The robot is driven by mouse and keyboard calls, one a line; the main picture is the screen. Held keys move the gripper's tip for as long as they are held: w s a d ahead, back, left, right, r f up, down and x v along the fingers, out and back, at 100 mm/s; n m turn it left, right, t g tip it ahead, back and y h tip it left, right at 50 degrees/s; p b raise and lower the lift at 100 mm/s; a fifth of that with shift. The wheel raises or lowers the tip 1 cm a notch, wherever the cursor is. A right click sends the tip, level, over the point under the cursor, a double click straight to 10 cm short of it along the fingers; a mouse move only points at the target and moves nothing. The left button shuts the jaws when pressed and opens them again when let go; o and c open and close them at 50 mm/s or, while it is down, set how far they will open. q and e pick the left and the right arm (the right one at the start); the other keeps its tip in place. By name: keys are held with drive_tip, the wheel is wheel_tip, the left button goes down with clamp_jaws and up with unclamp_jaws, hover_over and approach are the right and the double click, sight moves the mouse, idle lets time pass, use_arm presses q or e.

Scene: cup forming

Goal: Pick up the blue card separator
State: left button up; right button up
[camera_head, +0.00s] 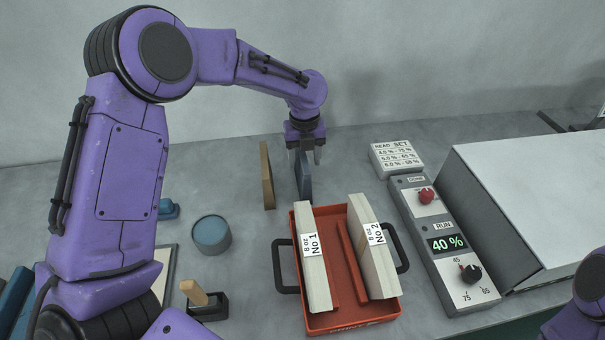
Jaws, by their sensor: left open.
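The blue card separator (303,180) is a thin dark blue upright slab on the grey table, behind the red tray. My left gripper (305,155) points down right at its top edge, with its fingers apart. The fingers appear to be around or just above the top of the separator; I cannot tell whether they touch it. At the lower right only a purple part of my right arm shows, and its gripper is out of the picture.
A brown upright slab (267,176) stands close on the left. The red tray (335,318) holds two labelled card stacks. A control panel (437,237) and large grey box (540,190) stand right. A blue round container (211,234) and wooden-handled tool (194,292) lie left.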

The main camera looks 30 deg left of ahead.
use_arm(q)
drive_tip(key=f, duration=0.4)
drive_tip(key=shift+a+f+p, duration=0.15)
drive_tip(key=shift+a+p, duration=0.05)
drive_tip(key=shift+p, duration=0.1)
clamp_jaws()
